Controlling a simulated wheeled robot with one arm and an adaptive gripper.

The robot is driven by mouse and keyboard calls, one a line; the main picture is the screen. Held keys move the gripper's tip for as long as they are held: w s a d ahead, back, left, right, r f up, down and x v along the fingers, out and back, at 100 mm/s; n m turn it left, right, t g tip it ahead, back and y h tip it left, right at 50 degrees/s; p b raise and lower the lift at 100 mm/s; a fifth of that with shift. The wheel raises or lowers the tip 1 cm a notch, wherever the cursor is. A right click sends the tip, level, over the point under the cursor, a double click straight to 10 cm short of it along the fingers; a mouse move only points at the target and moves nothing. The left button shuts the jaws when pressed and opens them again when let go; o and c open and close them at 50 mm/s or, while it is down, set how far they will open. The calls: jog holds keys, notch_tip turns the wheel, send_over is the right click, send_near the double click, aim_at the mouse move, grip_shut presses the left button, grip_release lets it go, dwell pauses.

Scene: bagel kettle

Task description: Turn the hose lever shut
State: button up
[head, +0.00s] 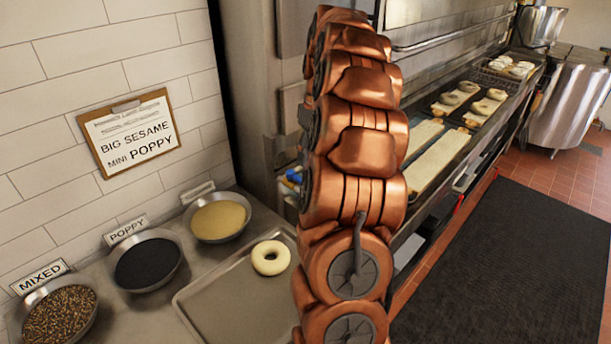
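No hose lever can be made out in the head view. A small blue piece (293,176) with a yellowish part beside it shows just left of my arm, against the steel housing; it is partly hidden by my arm, and I cannot tell what it is. My copper-coloured arm stands upright through the middle of the view and hides what lies behind it. My gripper is not in view.
A steel counter at left holds a tray (222,309) with one pale bagel (271,257), and bowls of mixed (60,312), poppy (147,262) and sesame-like topping (218,218). Bagel boards (437,160) line the oven at right. A dark floor mat (500,260) is clear.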

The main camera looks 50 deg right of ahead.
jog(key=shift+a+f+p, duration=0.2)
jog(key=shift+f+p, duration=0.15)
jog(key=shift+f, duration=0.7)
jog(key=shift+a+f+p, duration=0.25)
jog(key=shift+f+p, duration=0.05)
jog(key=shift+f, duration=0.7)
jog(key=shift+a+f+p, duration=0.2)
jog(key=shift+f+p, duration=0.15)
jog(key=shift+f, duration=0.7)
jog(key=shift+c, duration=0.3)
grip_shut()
